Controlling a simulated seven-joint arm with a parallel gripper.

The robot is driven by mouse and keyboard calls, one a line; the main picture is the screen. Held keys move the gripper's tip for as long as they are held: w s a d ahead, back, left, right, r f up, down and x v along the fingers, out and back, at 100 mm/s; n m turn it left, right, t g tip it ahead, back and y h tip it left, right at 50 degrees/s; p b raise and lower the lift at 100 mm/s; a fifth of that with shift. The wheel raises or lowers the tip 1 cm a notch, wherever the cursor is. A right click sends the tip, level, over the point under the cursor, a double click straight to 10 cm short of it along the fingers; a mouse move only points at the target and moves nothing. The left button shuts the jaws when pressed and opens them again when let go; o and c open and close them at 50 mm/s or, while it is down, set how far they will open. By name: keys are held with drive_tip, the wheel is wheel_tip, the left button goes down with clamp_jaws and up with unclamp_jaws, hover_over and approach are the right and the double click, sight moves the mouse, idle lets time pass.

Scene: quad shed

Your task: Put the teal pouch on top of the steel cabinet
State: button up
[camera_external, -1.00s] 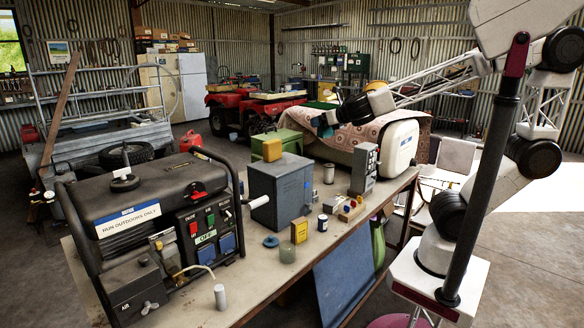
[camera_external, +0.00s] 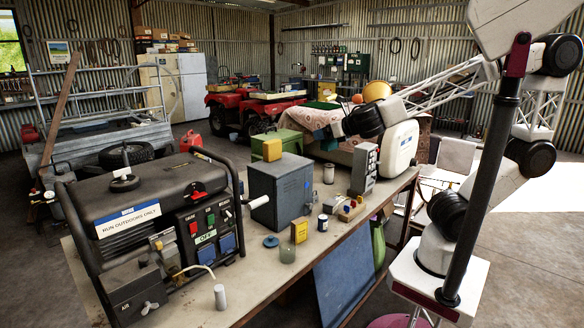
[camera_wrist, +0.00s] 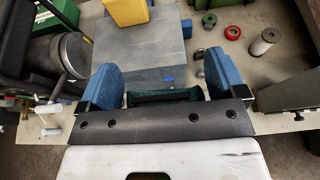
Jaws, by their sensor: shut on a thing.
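My gripper (camera_wrist: 162,92) is shut on the teal pouch (camera_wrist: 163,96), a dark green-teal strip between its blue fingers in the wrist view. Much of the pouch is hidden by the gripper's dark front bar. The steel cabinet (camera_external: 279,190) is a blue-grey box on the workbench in the external view, with a yellow box (camera_external: 272,149) on its top. In the wrist view the grey cabinet (camera_wrist: 150,45) lies beyond the fingers, with the yellow box (camera_wrist: 125,10) at its far side. I cannot tell the height gap. In the external view the pouch is not clearly visible.
A black generator (camera_external: 150,210) stands left of the cabinet on the workbench (camera_external: 262,285). A grey switch box (camera_external: 364,168), a white container (camera_external: 400,148) and small cans and jars stand right and in front. A green box (camera_external: 290,138) is behind the cabinet.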

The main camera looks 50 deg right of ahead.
drive_tip(key=shift+f, duration=1.45)
drive_tip(key=shift+w, duration=0.15)
drive_tip(key=w+a, duration=0.2)
drive_tip(key=w, duration=0.2)
drive_tip(key=w+a+f, duration=0.1)
drive_tip(key=w+a, duration=0.1)
drive_tip(key=w, duration=0.2)
drive_tip(key=w+a, duration=0.3)
drive_tip(key=w, duration=0.2)
drive_tip(key=shift+f, duration=0.2)
drive_tip(key=shift+w, duration=0.1)
drive_tip(key=shift+w+a+f, duration=0.1)
drive_tip(key=shift+w+a, duration=0.15)
drive_tip(key=shift+w, duration=0.15)
drive_tip(key=shift+f, duration=1.65)
drive_tip(key=shift+f, duration=0.15)
drive_tip(key=o, duration=0.6)
drive_tip(key=shift+o, duration=0.2)
